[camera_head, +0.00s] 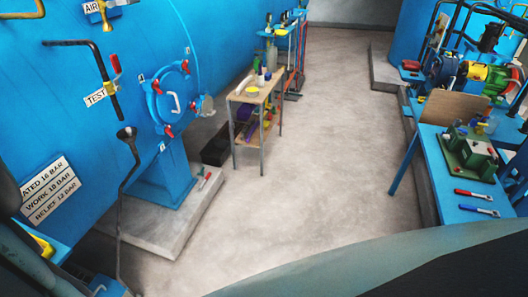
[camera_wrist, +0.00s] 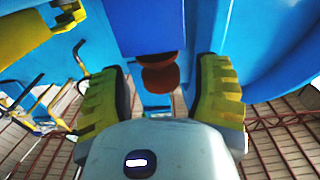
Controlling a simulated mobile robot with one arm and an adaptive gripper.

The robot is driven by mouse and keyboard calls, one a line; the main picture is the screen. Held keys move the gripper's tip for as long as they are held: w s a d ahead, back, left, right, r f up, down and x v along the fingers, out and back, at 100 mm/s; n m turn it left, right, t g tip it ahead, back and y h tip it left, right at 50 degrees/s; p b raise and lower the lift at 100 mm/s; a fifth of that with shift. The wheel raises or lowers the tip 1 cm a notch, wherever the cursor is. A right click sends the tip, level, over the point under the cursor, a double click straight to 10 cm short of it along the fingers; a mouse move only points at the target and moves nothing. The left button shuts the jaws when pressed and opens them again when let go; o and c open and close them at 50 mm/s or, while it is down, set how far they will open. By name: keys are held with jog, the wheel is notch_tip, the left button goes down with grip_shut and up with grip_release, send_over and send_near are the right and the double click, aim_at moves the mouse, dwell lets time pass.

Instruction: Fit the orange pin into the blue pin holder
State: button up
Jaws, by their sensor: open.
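In the wrist view, my gripper (camera_wrist: 163,85) is open, its two ridged yellow-green fingers standing wide apart. Between the fingers is a dark orange, rounded piece (camera_wrist: 160,77), which looks like the orange pin. It sits right at the lower edge of a deep blue block (camera_wrist: 145,28), which may be the blue pin holder. I cannot tell whether the pin is seated in the block or only lies in front of it. Neither finger visibly touches the orange piece. In the head view I cannot make out the pin or the holder.
A large blue vessel (camera_head: 75,130) with a red-handled round hatch (camera_head: 172,97) fills the left of the head view. A small wooden-topped cart (camera_head: 254,88) stands beyond. A blue workbench (camera_head: 432,170) with tools is at right. The floor (camera_head: 305,150) between is clear.

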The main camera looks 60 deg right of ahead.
jog(key=v, duration=0.7)
jog(key=shift+r, duration=0.1)
dwell(0.4)
